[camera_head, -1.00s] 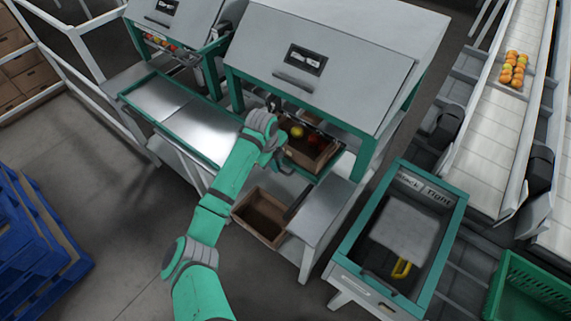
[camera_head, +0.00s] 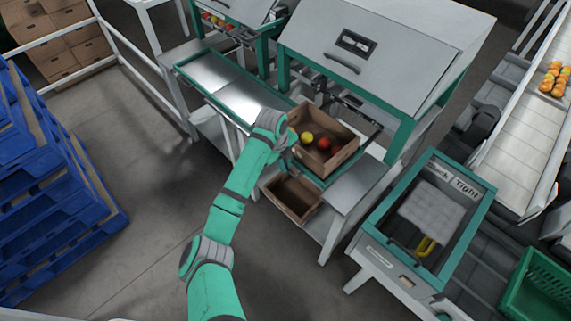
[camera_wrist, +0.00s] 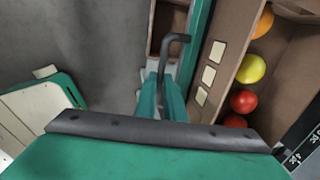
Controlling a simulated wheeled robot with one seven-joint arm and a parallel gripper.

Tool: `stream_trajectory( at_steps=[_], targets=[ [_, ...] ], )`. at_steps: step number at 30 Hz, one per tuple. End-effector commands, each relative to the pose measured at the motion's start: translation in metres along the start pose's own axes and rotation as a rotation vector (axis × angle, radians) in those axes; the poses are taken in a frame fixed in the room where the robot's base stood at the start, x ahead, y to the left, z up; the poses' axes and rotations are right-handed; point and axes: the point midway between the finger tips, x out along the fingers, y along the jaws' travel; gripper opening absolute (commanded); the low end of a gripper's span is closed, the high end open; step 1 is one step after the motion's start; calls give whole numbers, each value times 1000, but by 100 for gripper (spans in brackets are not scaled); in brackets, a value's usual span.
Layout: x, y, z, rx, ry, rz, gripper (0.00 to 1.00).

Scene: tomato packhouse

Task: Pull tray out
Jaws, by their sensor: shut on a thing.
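The tray (camera_head: 346,166) is a green-rimmed slide-out under the large grey sloped machine hood. It stands well out from under the hood and carries an open cardboard box (camera_head: 338,157) with yellow and red tomatoes. In the wrist view the tray's green edge (camera_wrist: 194,48) runs beside the box wall. A dark bent handle (camera_wrist: 168,50) sticks out at that edge. My gripper (camera_wrist: 163,100) is shut on the handle, its green fingers around the lower part. In the head view my gripper (camera_head: 290,141) is at the tray's front, partly hidden by my wrist.
Another open cardboard box (camera_head: 291,197) sits lower, below the tray. A metal work surface (camera_head: 215,75) lies to the left. A green-framed station (camera_head: 432,208) stands at right. Blue pallets (camera_head: 50,190) are at far left. Floor between pallets and bench is clear.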

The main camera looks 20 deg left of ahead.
Motion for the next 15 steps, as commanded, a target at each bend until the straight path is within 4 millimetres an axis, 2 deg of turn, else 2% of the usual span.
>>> stream_trajectory(
  at_steps=[8, 9, 10, 15],
  targets=[
    [-2, 0, 4, -3, -9, -2, 0],
    [-2, 0, 4, -3, -9, -1, 19],
    [-2, 0, 3, -2, -8, -1, 26],
    [-1, 0, 2, -1, -5, -1, 28]
  ],
)
